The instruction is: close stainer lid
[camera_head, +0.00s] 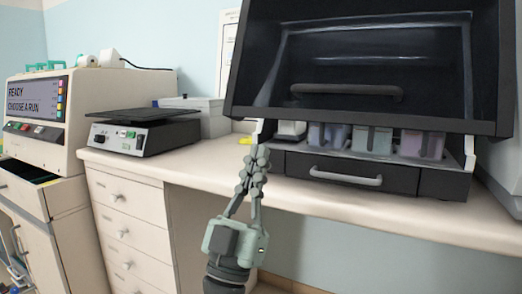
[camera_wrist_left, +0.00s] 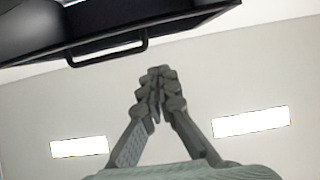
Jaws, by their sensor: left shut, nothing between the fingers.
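The stainer (camera_head: 430,181) stands on the bench at the right of the head view. Its dark, see-through lid (camera_head: 420,60) is raised, with a bar handle (camera_head: 347,91) across it. The lid's underside edge and a handle (camera_wrist_left: 110,52) show at the top left of the left wrist view. My left gripper (camera_head: 257,155) is shut and empty, pointing up in front of the stainer's left front corner, below the lid's lower edge. Its closed fingertips (camera_wrist_left: 158,82) also show in the left wrist view, apart from the handle there. My right gripper is not in view.
Several staining pots (camera_head: 372,140) sit inside the stainer above a front drawer with a grey handle (camera_head: 345,176). A small device with a dark flat top (camera_head: 140,135) and a larger machine with a screen (camera_head: 40,100) stand left. The bench front (camera_head: 215,165) between is clear.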

